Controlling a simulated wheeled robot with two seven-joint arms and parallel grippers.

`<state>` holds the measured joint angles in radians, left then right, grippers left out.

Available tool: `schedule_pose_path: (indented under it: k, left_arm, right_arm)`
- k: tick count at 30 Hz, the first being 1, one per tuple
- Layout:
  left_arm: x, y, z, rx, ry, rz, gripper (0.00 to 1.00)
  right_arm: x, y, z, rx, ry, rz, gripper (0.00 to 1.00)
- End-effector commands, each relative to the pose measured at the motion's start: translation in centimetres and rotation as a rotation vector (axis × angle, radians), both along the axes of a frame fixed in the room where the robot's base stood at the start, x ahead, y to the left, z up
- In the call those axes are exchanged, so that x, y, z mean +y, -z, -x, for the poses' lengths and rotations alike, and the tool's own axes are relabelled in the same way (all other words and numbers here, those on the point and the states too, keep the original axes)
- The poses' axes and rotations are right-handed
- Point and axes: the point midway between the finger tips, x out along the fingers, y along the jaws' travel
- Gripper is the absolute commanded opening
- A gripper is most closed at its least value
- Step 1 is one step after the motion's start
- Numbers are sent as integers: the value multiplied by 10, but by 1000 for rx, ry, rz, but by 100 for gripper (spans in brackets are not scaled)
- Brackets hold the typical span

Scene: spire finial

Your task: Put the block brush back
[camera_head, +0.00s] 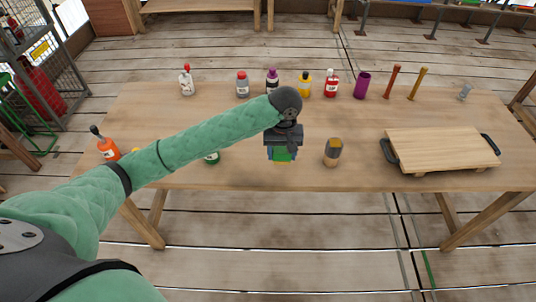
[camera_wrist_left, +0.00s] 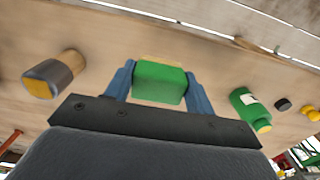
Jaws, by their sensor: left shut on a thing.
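The block brush, a green block (camera_wrist_left: 160,80) with a pale yellow-tan strip along one edge, sits between the blue fingers of my left gripper (camera_wrist_left: 159,88) in the left wrist view. The gripper is shut on it. In the head view my left gripper (camera_head: 283,149) points down near the front edge of the table, and the green of the brush (camera_head: 283,155) shows under it. I cannot tell whether the brush touches the tabletop. My right gripper is not in view.
A grey and tan cylinder (camera_head: 333,152) stands just right of the brush. A green bottle (camera_wrist_left: 249,108) is on the other side. A wooden board with dark handles (camera_head: 442,147) lies at right. Several bottles and a purple cup (camera_head: 362,85) line the back. The table's middle is clear.

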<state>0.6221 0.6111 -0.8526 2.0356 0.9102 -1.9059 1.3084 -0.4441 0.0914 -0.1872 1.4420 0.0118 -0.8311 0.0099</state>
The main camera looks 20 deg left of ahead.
Motion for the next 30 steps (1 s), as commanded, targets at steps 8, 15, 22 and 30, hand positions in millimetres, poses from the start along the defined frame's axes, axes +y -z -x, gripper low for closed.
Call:
schedule_pose_path:
  k: [8,15,22,30]
  left_arm:
    - [41,27,-33,2,-2,-2,36]
    - [62,46,-51,0,1,0,36]
    - [61,61,-50,1,2,-1,36]
    - [61,85,-49,0,1,0,36]
  right_arm:
    - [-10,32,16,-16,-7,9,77]
    - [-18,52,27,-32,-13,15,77]
    - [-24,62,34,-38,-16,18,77]
    - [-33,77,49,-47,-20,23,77]
